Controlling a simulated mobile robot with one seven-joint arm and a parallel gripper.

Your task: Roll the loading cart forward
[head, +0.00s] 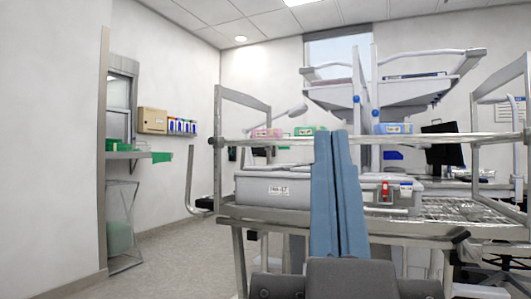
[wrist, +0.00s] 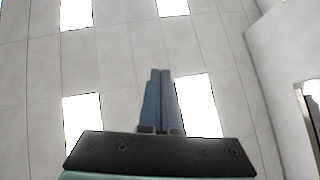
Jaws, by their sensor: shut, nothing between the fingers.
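The loading cart (head: 270,217) is a metal frame with wire shelves and posts, filling the right half of the head view. It stands close in front of me. My gripper (head: 333,135) has two long blue fingers pointing up in front of the cart, side by side and shut, with nothing between them. They hide the middle of the cart. I cannot tell whether they touch it. In the wrist view my gripper (wrist: 160,72) shows against the ceiling, and no part of the cart is clear there.
A white labelled bin (head: 260,190) sits on the cart's lower shelf. Pink boxes (head: 267,133) and a blue box (head: 393,128) show at upper shelf level. A wall shelf (head: 125,155) stands left. The floor (head: 165,245) left of the cart is clear.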

